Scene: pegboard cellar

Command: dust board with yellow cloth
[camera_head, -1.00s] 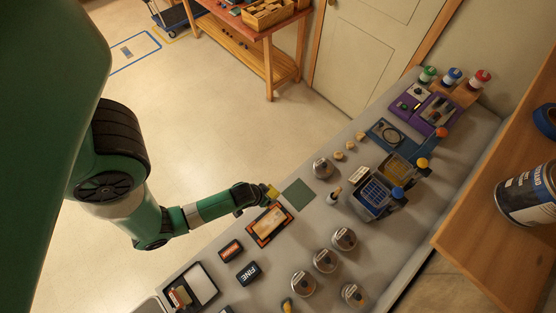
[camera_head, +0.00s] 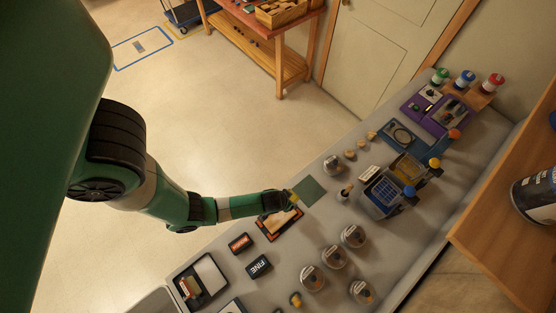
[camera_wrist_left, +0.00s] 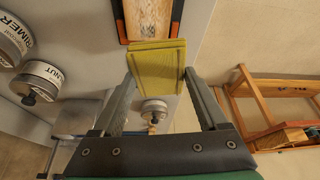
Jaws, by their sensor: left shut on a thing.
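The board (camera_head: 281,224) is a pale wooden panel in a dark tray with orange edging on the grey bench. It also shows at the top of the left wrist view (camera_wrist_left: 148,18). My left gripper (camera_head: 287,199) is over its far end and hides part of it. In the left wrist view the gripper (camera_wrist_left: 158,75) is shut on the folded yellow cloth (camera_wrist_left: 157,62). The cloth lies just below the board's near end in that picture; I cannot tell whether they touch. In the head view only a sliver of cloth (camera_head: 292,195) shows. My right gripper is not in view.
A green mat (camera_head: 309,191) lies beside the board. Red (camera_head: 239,243) and black "FINE" (camera_head: 259,266) blocks lie nearer. Several round tins, including one (camera_head: 353,236), stand to the right. The bench edge runs under my arm.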

